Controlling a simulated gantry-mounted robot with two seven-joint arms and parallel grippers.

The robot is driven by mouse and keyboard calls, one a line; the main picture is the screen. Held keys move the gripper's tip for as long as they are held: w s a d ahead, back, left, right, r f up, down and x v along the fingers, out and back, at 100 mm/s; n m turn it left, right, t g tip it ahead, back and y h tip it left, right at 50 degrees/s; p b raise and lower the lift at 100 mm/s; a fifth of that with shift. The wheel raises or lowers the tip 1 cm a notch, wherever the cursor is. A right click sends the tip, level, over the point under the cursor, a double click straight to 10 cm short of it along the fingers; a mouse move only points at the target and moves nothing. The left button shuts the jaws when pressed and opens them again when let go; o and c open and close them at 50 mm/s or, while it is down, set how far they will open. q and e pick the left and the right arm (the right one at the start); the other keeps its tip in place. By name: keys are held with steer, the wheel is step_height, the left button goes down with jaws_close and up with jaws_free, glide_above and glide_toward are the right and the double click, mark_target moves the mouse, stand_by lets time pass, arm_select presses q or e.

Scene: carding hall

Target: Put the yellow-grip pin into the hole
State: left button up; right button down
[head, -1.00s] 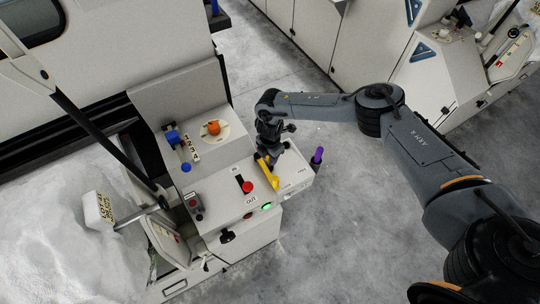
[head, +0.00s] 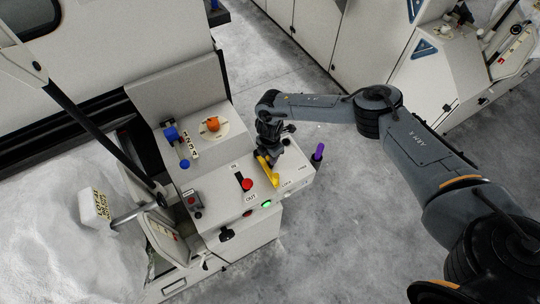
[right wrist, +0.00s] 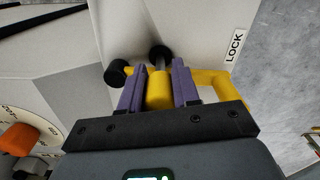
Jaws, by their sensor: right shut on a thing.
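The yellow-grip pin (right wrist: 158,92) is between the two purple fingers of my right gripper (right wrist: 157,88) in the right wrist view. The gripper is shut on its yellow grip. A dark shaft runs from the grip toward a dark round spot (right wrist: 160,54) on the pale panel; I cannot tell whether the shaft is in a hole. A yellow bar (right wrist: 215,78) shows behind the fingers, with a black knob (right wrist: 116,74) to the left. In the head view my right gripper (head: 270,153) is low over the console by the yellow parts (head: 268,171). My left gripper is not in view.
The console (head: 215,195) carries a red knob (head: 246,184), an orange knob (head: 213,124) and blue handles (head: 171,134). A LOCK label (right wrist: 237,45) lies right of the pin. Grey floor (head: 330,230) is clear on the right.

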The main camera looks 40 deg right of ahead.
steer(key=shift+f+b, duration=0.45)
steer(key=shift+f, duration=0.2)
steer(key=c, duration=1.1)
jaws_free()
steer(key=o, duration=0.4)
steer(key=shift+s+d, duration=0.1)
steer(key=shift+c, duration=0.2)
steer(key=shift+r, duration=0.35)
step_height(320, 180, up, 9)
steer(key=shift+f, duration=0.1)
steer(key=shift+r, duration=0.75)
steer(key=shift+s, duration=0.1)
